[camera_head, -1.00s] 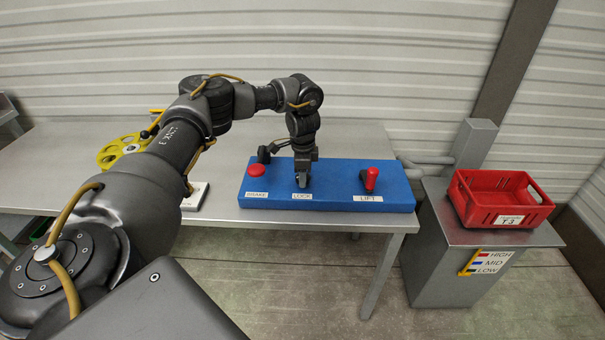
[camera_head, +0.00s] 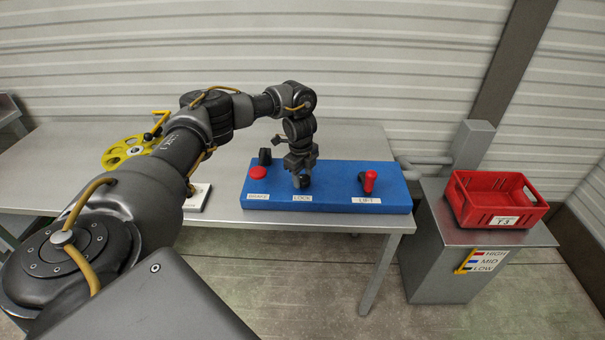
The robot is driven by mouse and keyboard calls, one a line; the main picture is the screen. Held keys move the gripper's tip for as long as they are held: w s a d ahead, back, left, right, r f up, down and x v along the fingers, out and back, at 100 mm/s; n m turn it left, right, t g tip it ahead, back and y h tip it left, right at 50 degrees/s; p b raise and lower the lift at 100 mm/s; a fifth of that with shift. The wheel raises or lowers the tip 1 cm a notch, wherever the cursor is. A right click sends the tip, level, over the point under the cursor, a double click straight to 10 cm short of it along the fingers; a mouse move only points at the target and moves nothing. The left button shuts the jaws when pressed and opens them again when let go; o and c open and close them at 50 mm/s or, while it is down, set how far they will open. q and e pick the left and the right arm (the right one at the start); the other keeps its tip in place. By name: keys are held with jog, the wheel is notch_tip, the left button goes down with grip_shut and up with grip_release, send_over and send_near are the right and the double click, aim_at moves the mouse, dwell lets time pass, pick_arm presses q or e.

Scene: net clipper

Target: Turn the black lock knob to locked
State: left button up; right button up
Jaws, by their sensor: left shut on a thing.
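The blue control panel (camera_head: 335,182) lies on the metal table. The black lock knob (camera_head: 304,182) sits behind the LOCK label (camera_head: 302,198), mostly hidden by my gripper. My left gripper (camera_head: 302,176) reaches down over the knob from above and is shut on it. Which way the knob points cannot be made out. My right gripper is not in view.
On the panel, a red BRAKE button (camera_head: 258,173) and a black part (camera_head: 265,156) stand left of the knob, and a red LIFT lever (camera_head: 368,181) stands right. A yellow wheel (camera_head: 122,151) lies at left. A red crate (camera_head: 497,212) sits on a grey stand.

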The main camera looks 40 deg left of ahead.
pick_arm(q)
jog(key=m, duration=0.3)
jog(key=shift+m, duration=0.4)
jog(key=m, duration=0.3)
jog(key=shift+m, duration=0.3)
jog(key=m+b, duration=0.1)
jog(key=m, duration=0.3)
jog(key=shift+w+m+h, duration=0.1)
jog(key=shift+m+h, duration=0.2)
jog(key=shift+m+g, duration=0.3)
jog(key=shift+m, duration=1.6)
jog(key=o, duration=1)
